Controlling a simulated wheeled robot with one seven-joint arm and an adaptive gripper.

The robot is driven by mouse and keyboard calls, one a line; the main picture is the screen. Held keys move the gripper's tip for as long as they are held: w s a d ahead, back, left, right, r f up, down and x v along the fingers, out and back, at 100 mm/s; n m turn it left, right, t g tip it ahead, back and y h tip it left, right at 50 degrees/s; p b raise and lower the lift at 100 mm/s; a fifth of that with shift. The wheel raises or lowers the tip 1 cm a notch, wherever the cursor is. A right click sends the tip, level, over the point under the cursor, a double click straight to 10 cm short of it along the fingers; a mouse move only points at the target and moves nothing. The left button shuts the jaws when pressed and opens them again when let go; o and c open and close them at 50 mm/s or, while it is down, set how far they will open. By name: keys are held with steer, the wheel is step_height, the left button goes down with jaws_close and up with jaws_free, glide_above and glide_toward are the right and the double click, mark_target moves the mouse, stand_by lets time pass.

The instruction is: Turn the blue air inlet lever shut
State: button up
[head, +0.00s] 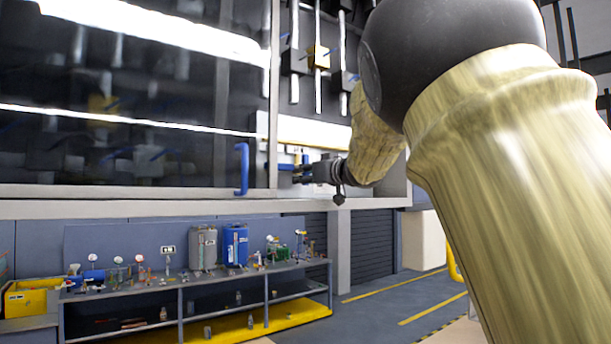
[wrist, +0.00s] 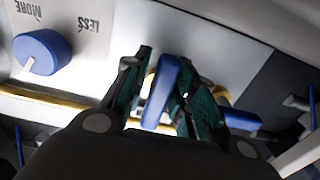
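A blue lever (wrist: 163,88) stands out from a light panel in the wrist view, between the two dark green fingers of my gripper (wrist: 168,78). The right finger is very close to the lever or touching it; a narrow gap shows on the left side. The fingers look open around it, not clamped. In the head view my gripper (head: 312,172) is at the panel right of the glass door, with blue parts (head: 285,168) at its tips. The lever's base is partly hidden by the fingers.
A round blue knob (wrist: 42,52) marked MORE and LESS is left of my gripper. Another blue piece (wrist: 241,119) lies to the right. A yellow pipe (wrist: 70,105) runs below. A glass door (head: 130,100) with a blue handle (head: 242,168) stands left of the panel. A bench (head: 190,283) is below.

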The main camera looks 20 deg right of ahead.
steer(key=shift+s+r, duration=0.2)
steer(key=shift+s, duration=0.05)
jaws_close()
steer(key=shift+n, duration=0.3)
steer(key=n, duration=0.3)
steer(key=shift+w+d+n+b, duration=0.1)
steer(key=shift+d+n+b, duration=0.15)
steer(key=shift+n+b, duration=0.15)
steer(key=n, duration=0.1)
steer(key=n+b, duration=0.1)
steer(key=n, duration=0.2)
steer(key=shift+w+d+b, duration=0.1)
steer(key=shift+d+b, duration=0.15)
steer(key=shift+b, duration=0.05)
steer(key=n+b, duration=0.1)
steer(key=n, duration=0.1)
steer(key=n+b, duration=0.1)
steer(key=n, duration=0.1)
steer(key=n+b, duration=0.1)
steer(key=n, duration=0.1)
steer(key=shift+d+r+n, duration=0.2)
steer(key=shift+r+n, duration=0.1)
steer(key=shift+r, duration=0.1)
steer(key=shift+r+n+b, duration=0.3)
steer(key=shift+n+b, duration=0.7)
steer(key=shift+n, duration=0.4)
steer(key=shift+r, duration=0.1)
